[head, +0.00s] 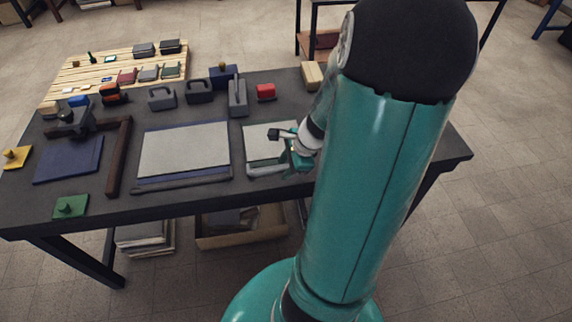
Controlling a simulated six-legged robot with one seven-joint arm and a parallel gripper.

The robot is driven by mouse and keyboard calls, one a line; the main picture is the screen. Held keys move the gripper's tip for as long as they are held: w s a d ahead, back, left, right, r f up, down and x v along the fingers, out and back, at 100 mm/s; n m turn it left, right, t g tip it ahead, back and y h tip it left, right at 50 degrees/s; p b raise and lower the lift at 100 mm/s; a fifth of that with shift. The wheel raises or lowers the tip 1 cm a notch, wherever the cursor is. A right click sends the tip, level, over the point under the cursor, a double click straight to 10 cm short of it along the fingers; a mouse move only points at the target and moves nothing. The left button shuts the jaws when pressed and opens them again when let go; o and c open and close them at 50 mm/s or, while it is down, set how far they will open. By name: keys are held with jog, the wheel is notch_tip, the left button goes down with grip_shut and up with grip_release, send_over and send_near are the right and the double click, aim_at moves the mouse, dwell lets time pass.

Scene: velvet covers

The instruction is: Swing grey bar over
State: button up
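A light grey bar (266,171) lies along the front edge of a small pale panel (262,142) on the dark table, right of centre. A darker grey bar (182,184) runs along the front of a larger pale panel (184,149) to its left. I cannot tell which bar the task names. My gripper (284,148) is over the small panel, just behind the light grey bar. It is small here and partly hidden by my arm, so its opening and any contact with the bar are unclear.
The table (215,192) has bare strips at its front. A blue panel (70,160) and a brown L-shaped frame (118,158) lie left. Grey handled blocks (199,91) and a red block (265,92) stand behind. A slatted board (75,75) with small items is at back left.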

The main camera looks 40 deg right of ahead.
jog(key=shift+c, duration=0.3)
grip_shut()
jog(key=shift+w, duration=0.1)
